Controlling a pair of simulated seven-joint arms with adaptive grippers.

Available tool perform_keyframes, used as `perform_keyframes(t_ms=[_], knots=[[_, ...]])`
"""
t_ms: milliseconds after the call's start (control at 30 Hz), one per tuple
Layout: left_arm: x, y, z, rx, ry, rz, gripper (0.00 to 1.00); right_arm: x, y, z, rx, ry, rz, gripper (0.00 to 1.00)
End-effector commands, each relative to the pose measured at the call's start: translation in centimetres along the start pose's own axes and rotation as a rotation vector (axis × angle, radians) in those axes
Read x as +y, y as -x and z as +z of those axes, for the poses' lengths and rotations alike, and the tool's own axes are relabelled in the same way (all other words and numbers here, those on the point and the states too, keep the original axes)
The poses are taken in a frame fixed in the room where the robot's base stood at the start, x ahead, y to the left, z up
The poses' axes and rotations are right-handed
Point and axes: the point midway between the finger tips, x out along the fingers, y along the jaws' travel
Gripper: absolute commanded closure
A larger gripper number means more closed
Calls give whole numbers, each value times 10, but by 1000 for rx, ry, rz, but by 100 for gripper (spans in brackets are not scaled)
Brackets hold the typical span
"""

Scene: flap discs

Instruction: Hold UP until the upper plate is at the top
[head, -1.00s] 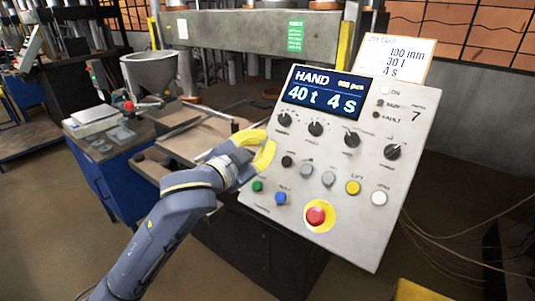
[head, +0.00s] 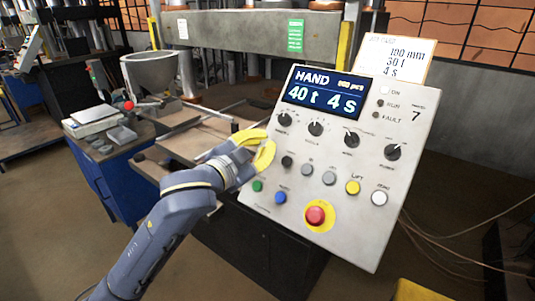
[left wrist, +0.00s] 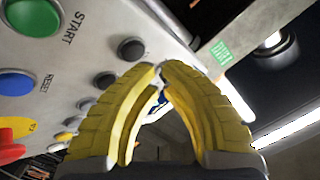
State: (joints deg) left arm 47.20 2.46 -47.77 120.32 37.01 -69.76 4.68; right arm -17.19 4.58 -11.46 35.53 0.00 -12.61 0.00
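The grey control panel (head: 345,120) tilts at the centre right, its display (head: 325,92) reading HAND, 40 t, 4 s. A black button (head: 287,161) and two grey buttons (head: 318,174) form part of a row; their labels are too small to read, so I cannot tell which is UP. My left gripper (head: 270,141) has its yellow fingertips together in front of the panel's left edge, near the black button. In the left wrist view the fingertips (left wrist: 160,66) meet beside a black button (left wrist: 131,48), with no contact visible. I cannot clearly identify the upper plate.
A red stop button (head: 316,215), green button (head: 257,186), blue button (head: 280,198) and yellow button (head: 352,188) share the panel. The press crossbeam (head: 250,32) spans behind it. A blue cabinet (head: 110,180) with scales stands left. A job card (head: 396,55) sits above the panel.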

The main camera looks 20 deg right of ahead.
Motion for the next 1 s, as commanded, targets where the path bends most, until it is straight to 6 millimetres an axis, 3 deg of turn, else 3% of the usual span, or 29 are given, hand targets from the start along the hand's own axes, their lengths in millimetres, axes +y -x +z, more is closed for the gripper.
perform_keyframes(t_ms=[1000], knots=[[4,-7,4,0,0,0,100,0,0,0,0,0,0,42]])
